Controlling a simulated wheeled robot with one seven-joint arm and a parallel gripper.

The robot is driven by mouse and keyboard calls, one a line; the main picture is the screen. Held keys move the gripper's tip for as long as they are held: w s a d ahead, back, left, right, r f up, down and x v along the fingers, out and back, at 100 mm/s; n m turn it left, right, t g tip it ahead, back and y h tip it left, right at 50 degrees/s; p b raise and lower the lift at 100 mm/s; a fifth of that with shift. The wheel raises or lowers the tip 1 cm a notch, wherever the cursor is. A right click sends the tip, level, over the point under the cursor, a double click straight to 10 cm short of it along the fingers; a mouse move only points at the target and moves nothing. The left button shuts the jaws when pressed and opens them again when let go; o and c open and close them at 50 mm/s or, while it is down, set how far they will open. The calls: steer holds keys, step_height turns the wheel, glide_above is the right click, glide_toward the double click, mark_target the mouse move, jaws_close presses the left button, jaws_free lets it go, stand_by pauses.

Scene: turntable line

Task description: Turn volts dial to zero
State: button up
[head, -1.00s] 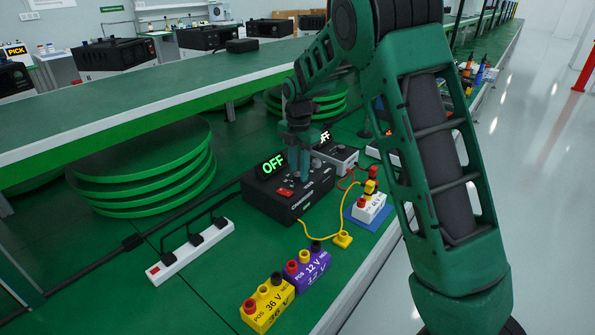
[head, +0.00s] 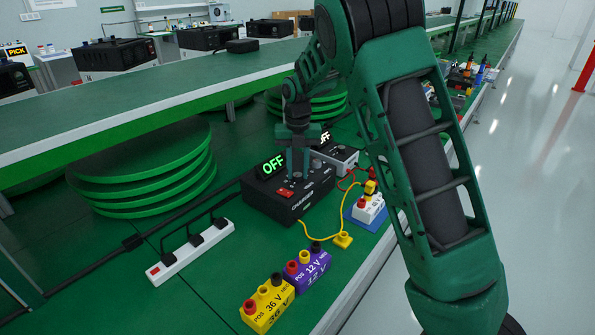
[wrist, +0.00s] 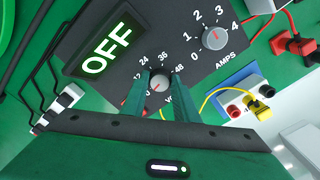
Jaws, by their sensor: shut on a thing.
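The black charger box (head: 290,200) stands on the green bench, and its display (head: 272,167) reads OFF in green. In the wrist view its volts dial (wrist: 158,83) is a small grey knob with a red mark, with 24, 36 and 48 printed around it. Part of the scale and label is hidden by my fingers, and I cannot read the exact setting. My gripper (wrist: 159,88) points down at the panel, with a finger on each side of the volts dial, shut on it. In the head view my gripper (head: 298,175) hides the dial.
The amps dial (wrist: 214,38) sits close beside the volts dial. A yellow 36 V block (head: 267,306), a purple 12 V block (head: 308,268) and a white block on a blue pad (head: 368,210) stand nearby, with cables. A white power strip (head: 190,252) lies left.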

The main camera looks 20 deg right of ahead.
mark_target(297, 174)
steer(key=shift+a+n, duration=0.2)
steer(key=shift+n, duration=0.3)
steer(key=o, duration=1.1)
steer(key=shift+d, duration=0.1)
steer(key=shift+c, duration=0.2)
step_height(297, 174, up, 11)
steer(key=shift+f, duration=0.15)
steer(key=shift+w, duration=0.1)
